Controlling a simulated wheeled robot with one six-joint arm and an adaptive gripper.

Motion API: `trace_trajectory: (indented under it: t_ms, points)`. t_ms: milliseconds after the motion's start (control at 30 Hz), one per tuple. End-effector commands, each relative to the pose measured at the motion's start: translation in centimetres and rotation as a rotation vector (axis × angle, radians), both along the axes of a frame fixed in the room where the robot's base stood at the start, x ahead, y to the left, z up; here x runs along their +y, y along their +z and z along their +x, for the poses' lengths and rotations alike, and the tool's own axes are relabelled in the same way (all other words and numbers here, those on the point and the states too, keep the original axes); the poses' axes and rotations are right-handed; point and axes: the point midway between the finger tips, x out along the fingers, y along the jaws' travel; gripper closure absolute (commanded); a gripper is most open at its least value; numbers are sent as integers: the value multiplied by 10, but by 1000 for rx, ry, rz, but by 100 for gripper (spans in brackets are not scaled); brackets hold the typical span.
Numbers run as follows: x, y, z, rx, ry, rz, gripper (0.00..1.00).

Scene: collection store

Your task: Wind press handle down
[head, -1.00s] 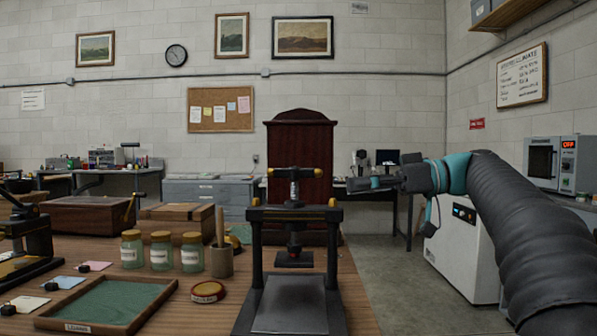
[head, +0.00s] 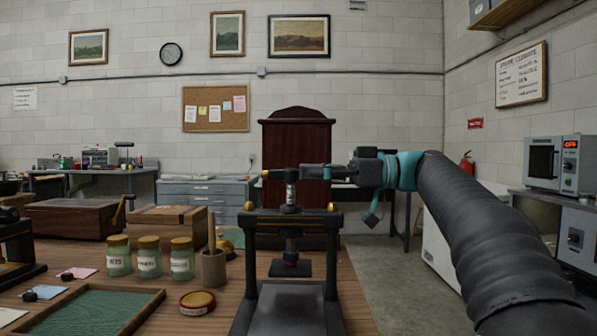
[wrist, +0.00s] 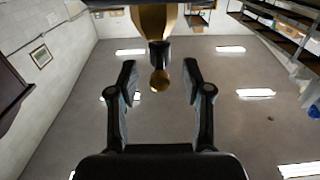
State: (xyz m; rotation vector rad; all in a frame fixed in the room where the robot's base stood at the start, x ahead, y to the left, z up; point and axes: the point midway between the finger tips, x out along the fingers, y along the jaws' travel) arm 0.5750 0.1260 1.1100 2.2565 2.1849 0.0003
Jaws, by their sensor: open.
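The black press (head: 335,262) stands on the wooden table in the middle of the head view. Its handle (head: 277,174) is a level crossbar on top of the screw, with a brass left end. A dark plate (head: 290,268) hangs under the screw, above the press bed. My gripper (head: 318,173) is at the right end of the handle, which it hides in the head view. Contact cannot be seen.
Left of the press stand a cup (head: 213,267), glass jars (head: 149,257), a round tin (head: 197,302) and a green-lined tray (head: 85,313). A wooden box (head: 168,222) is behind them. Right of the table is open floor (head: 385,285).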

Motion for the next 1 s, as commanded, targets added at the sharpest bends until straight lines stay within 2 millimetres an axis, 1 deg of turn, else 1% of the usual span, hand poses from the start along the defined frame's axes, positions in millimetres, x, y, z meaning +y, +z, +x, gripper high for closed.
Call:
trace_trajectory:
  t_ms: [33,67,233,567,600,667,700,800,1000]
  points:
    - [8,1,-1,0,3,0,51]
    - [11,1,0,0,3,0,51]
    - [24,0,1,1,0,0,51]
    - [27,0,1,1,-2,0,51]
    - [27,0,1,1,-2,0,53]
    - [27,0,1,1,-2,0,68]
    - [27,0,1,1,-2,0,78]
    - [27,0,1,1,-2,0,100]
    - [27,0,1,0,-5,0,100]
